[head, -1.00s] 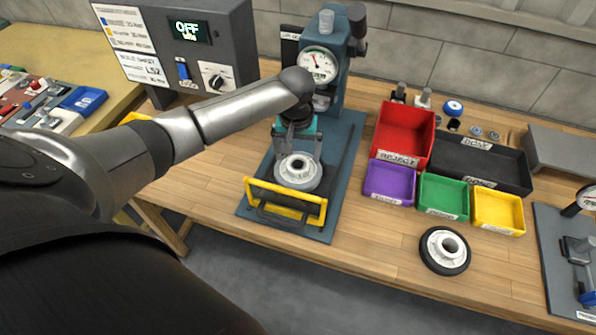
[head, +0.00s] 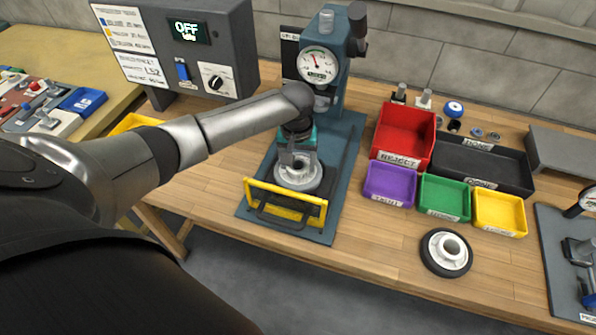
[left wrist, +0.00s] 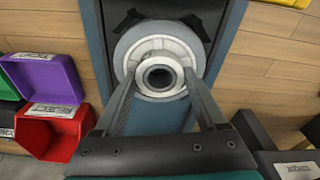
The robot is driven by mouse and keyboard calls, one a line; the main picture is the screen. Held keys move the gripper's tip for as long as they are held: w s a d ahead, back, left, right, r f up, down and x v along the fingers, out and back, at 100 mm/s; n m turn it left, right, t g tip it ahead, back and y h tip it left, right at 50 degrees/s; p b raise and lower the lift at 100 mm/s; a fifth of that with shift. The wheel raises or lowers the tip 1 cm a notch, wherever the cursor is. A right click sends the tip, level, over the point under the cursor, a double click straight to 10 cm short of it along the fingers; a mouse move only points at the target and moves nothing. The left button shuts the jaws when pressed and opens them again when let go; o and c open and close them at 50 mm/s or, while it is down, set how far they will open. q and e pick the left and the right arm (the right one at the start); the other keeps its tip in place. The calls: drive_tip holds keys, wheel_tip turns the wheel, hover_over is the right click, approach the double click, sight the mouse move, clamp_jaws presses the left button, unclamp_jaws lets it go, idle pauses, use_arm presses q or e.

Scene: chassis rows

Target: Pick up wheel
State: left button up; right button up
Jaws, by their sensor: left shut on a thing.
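A grey wheel (head: 298,183) with a pale hub lies flat in the press fixture, behind the yellow guard bar. It also shows in the left wrist view (left wrist: 160,45), with its round hub and dark bore. My left gripper (head: 296,158) reaches down over it from above. In the left wrist view the fingers of my left gripper (left wrist: 159,76) are shut on the wheel's raised hub, one on each side. A second wheel (head: 446,252), with a black tyre and pale hub, lies on the bench at the right. My right gripper is not in view.
The press (head: 339,60) with its dial stands just behind my left gripper. The yellow guard bar (head: 285,202) stands in front of the wheel. Red (head: 402,135), purple, green, yellow and black bins stand to the right. A grey control box (head: 205,50) reads OFF.

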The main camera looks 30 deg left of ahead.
use_arm(q)
clamp_jaws()
drive_tip(key=shift+w+r, duration=0.1)
drive_tip(key=shift+r, duration=0.55)
wheel_tip(320, 180, up, 19)
drive_tip(key=p, duration=0.3)
drive_tip(key=shift+r+p, duration=1.4)
drive_tip(key=shift+p, duration=1.5)
